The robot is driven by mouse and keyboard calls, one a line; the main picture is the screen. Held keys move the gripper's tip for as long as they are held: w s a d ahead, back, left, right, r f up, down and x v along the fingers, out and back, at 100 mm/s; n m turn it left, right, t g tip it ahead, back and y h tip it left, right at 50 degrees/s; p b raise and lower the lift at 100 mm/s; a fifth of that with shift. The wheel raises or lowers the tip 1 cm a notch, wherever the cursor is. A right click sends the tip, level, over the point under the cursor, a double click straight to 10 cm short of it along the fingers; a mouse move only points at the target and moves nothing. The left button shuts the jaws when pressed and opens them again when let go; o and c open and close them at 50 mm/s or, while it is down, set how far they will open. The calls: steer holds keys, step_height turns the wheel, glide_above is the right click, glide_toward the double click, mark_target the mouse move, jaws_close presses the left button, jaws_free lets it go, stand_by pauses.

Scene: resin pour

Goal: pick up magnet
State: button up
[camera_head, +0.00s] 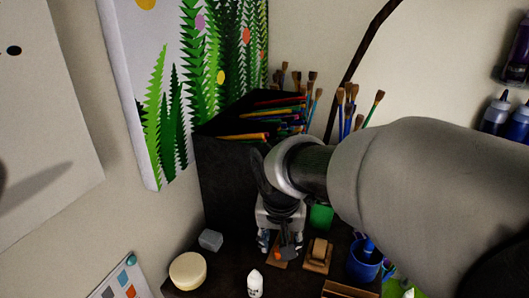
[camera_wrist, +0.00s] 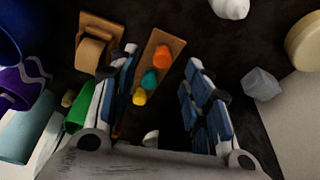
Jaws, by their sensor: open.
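I cannot tell for sure which thing is the magnet. The small teal (camera_wrist: 149,80), orange (camera_wrist: 163,55) and yellow (camera_wrist: 139,97) pieces on a narrow wooden strip (camera_wrist: 170,40) are candidates, as is a black dot (camera_head: 14,50) on the white board at the far left. My gripper (camera_head: 280,243) points down over the dark desktop. In the wrist view my gripper (camera_wrist: 162,60) has its two blue-and-white fingers apart. The strip with the colored pieces shows between and beyond the fingers. Nothing is seen held.
A wooden holder with a roll (camera_head: 318,255) stands right of the strip in the head view, with a blue cup (camera_head: 365,258) beyond it. A white bottle (camera_head: 255,284), a cream round (camera_head: 188,270) and a grey block (camera_head: 210,240) stand left. A black organizer (camera_head: 225,180) with pencils stands behind.

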steer(key=x, duration=0.5)
steer(key=shift+a+f, duration=0.15)
steer(key=shift+a, duration=0.05)
steer(key=c, duration=0.9)
